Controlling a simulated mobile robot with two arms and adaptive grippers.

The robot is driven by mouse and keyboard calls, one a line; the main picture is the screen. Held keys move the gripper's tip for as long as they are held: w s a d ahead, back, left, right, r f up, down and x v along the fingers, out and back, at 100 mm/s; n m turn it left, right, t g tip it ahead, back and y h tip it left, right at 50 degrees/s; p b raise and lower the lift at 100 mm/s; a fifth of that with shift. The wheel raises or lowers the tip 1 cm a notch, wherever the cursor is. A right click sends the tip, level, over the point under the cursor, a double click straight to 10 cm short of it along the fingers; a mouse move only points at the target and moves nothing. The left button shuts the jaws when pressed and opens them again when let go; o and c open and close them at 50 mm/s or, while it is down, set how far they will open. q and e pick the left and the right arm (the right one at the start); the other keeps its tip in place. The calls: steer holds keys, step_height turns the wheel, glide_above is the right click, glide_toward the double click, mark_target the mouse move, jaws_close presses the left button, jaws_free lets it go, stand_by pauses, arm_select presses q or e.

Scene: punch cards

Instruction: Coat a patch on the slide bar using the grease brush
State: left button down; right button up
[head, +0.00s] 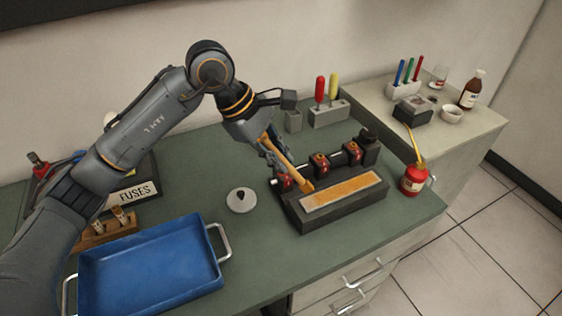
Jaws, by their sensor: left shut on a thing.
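My left gripper (270,148) is shut on the wooden handle of the grease brush (284,153). The brush slants down to the right, and its bristle end is at the left end of an amber strip (345,192). Whether the bristles touch it I cannot tell. The strip has a pale border and lies along the top of a long dark block, which I take for the slide bar (345,214). Behind the block runs a dark rod with red clamps (320,163). My right gripper is not in view.
A red oil can (413,180) stands right of the block. A blue tray (150,268) lies front left, with a round white lid-like piece (240,200) beside it. A holder with red and yellow handles (328,113) stands behind. The bench front by the block is clear.

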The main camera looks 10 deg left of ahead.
mark_target(278, 151)
arm_select(q)
step_height(278, 151, up, 2)
steer(key=shift+a+p, duration=0.15)
steer(key=shift+p, duration=0.15)
steer(key=shift+r, duration=0.6)
stand_by(0.6)
steer(key=shift+f+b, duration=0.55)
steer(key=shift+b, duration=0.05)
